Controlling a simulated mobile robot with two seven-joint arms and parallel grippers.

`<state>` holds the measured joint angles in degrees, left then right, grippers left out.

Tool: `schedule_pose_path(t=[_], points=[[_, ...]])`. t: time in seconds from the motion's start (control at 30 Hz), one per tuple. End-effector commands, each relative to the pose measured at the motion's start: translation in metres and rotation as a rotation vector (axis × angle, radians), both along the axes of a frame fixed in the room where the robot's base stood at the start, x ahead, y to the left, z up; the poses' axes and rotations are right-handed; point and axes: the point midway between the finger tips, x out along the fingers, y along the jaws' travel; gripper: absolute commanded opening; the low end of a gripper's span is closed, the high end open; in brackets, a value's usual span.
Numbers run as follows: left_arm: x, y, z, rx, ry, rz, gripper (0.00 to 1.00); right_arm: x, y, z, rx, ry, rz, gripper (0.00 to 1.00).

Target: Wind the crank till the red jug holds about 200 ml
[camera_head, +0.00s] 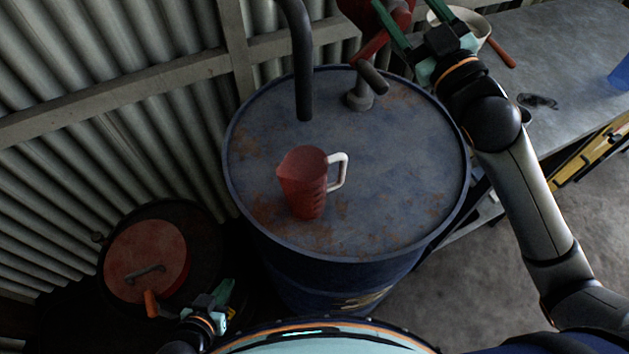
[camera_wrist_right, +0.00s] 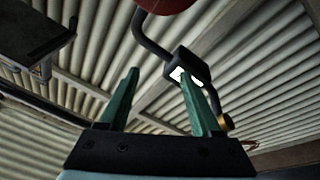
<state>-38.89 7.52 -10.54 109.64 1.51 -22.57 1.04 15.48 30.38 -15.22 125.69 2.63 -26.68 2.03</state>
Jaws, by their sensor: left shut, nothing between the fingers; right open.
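The red jug (camera_head: 303,190) with a white handle stands upright on the blue drum (camera_head: 395,165). I cannot make out any liquid level in it. The grey spout (camera_head: 304,75) hangs down with its end just behind the jug in the head view. The red crank arm (camera_head: 369,48) with a grey grip (camera_head: 372,78) is at the drum's back edge. My right gripper (camera_head: 424,30) is open beside the red pump, its fingers apart; the right wrist view (camera_wrist_right: 156,75) shows them near a dark bent bar. My left gripper (camera_head: 222,293) is shut and empty at the lower left.
A low dark drum with a red lid (camera_head: 130,250) stands at the left, near my left gripper. A grey bench (camera_head: 575,60) at the right bears a pan (camera_head: 478,25) and a blue object (camera_head: 620,74). A corrugated wall (camera_head: 100,60) closes off the back left.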

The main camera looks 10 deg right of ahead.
Motion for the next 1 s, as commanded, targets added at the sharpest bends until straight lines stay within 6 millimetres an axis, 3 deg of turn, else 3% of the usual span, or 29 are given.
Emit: schedule_pose_path(t=[0.7,1.0], points=[[0.0,0.0,-0.004,0.0,-0.001,0.0,0.0,-0.069,-0.024,-0.001,-0.002,0.002,0.0,0.65],[0.0,0.0,-0.005,0.0,-0.001,0.0,0.0,-0.081,-0.028,0.0,-0.001,0.0,0.0,0.65]])
